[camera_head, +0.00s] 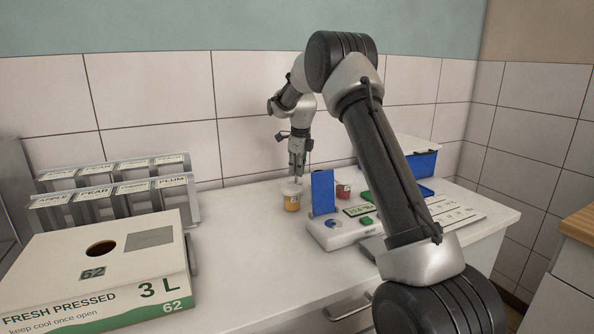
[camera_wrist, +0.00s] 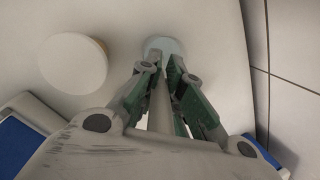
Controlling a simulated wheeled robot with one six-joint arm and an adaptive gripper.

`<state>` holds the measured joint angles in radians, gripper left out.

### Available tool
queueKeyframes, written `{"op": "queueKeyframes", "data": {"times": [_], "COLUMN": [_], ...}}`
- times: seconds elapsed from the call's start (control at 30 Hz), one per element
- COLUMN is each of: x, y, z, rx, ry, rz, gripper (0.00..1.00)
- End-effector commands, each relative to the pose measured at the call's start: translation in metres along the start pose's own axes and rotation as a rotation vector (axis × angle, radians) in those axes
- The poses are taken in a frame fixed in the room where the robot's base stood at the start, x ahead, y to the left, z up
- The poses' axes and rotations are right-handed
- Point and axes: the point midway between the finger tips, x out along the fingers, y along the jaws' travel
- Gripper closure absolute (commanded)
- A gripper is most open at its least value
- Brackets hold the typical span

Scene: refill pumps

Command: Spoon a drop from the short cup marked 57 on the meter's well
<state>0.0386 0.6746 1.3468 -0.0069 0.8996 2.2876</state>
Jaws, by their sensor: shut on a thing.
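My gripper (camera_head: 298,165) points down over the counter behind a small jar of orange content (camera_head: 291,203). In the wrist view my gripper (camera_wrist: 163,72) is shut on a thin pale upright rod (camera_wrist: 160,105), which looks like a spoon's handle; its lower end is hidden. A pale bluish round thing (camera_wrist: 165,46) lies below the fingertips, and I cannot tell whether the rod touches it. A white round top (camera_wrist: 72,62) shows to its left. The white meter (camera_head: 337,232) has a raised blue lid (camera_head: 323,192). No marking 57 is legible.
A red jar (camera_head: 343,191) stands behind the meter. A blue bin (camera_head: 423,162) and a keypad-like panel (camera_head: 452,212) are at right. A large carton marked 62 (camera_head: 60,265) and a rack of labelled holders (camera_head: 115,190) fill the left. The tiled wall is close behind.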

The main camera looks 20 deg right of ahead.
Motion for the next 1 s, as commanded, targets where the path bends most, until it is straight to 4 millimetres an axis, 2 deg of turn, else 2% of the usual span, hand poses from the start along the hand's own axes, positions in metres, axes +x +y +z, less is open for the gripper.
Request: {"op": "queueKeyframes", "data": {"times": [0.8,1.0], "x": [-0.071,-0.083], "y": [-0.013,-0.014], "z": [0.01,0.012], "rx": [0.0,0.0], "ry": [-0.001,-0.001], "rz": [-0.001,-0.001], "gripper": [1.0,1.0]}}
